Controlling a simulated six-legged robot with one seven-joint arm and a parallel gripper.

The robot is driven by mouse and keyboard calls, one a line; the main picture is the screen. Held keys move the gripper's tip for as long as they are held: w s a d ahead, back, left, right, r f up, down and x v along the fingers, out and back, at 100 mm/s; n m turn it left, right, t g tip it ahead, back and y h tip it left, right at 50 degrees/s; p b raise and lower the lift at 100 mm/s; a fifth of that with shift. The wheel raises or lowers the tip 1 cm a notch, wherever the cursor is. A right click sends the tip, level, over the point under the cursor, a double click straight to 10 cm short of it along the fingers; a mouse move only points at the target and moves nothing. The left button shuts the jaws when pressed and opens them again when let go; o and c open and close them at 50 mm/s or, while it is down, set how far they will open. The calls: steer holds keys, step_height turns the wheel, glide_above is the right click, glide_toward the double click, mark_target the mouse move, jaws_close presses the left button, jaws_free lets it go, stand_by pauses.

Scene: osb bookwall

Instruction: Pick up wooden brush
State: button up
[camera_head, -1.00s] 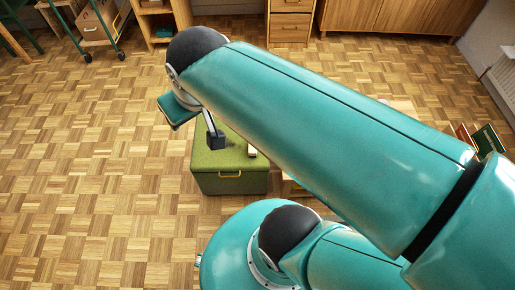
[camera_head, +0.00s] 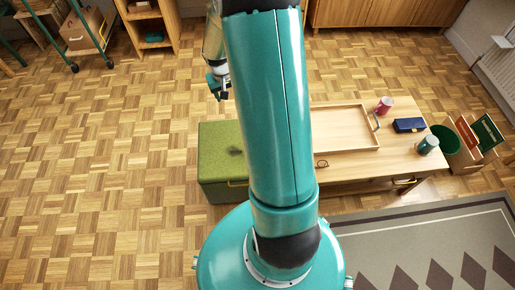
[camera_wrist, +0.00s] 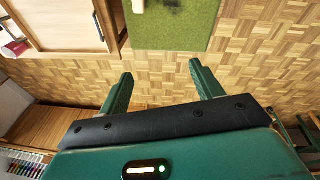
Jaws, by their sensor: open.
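No wooden brush can be made out for certain. In the wrist view, a small pale piece (camera_wrist: 138,6) lies on the green box (camera_wrist: 180,35), cut by the top edge; it may be part of the brush. In the head view, the green box (camera_head: 212,170) stands left of the table, partly behind my arm, with a dark patch on its top. My gripper (camera_head: 218,88) is partly hidden by my arm and hangs above the floor beyond the box. In the wrist view, my gripper (camera_wrist: 161,75) is open with nothing between its fingers.
A wooden table (camera_head: 395,160) carries a tray (camera_head: 345,150), a pink cup (camera_head: 384,106), a dark blue case (camera_head: 409,125) and a teal jar (camera_head: 428,145). A green bin (camera_head: 442,138) stands beyond its right end. A patterned rug (camera_head: 400,225) lies in front.

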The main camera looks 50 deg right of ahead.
steer(key=s+d+f+m, duration=0.1)
steer(key=s+d+f, duration=0.1)
steer(key=f, duration=1)
steer(key=s+d+f+m+y, duration=0.1)
steer(key=s+d+f, duration=0.2)
steer(key=f, duration=0.9)
steer(key=s+d+f+m+g+y, duration=0.1)
steer(key=s+d+f, duration=0.1)
steer(key=f, duration=1.1)
steer(key=shift+s+d+f, duration=0.1)
steer(key=shift+s+d, duration=0.1)
steer(key=shift+d, duration=0.45)
steer(key=shift+d+f, duration=0.1)
steer(key=shift+f, duration=2.7)
steer(key=c, duration=1.1)
steer(key=shift+c, duration=0.2)
steer(key=shift+r, duration=0.2)
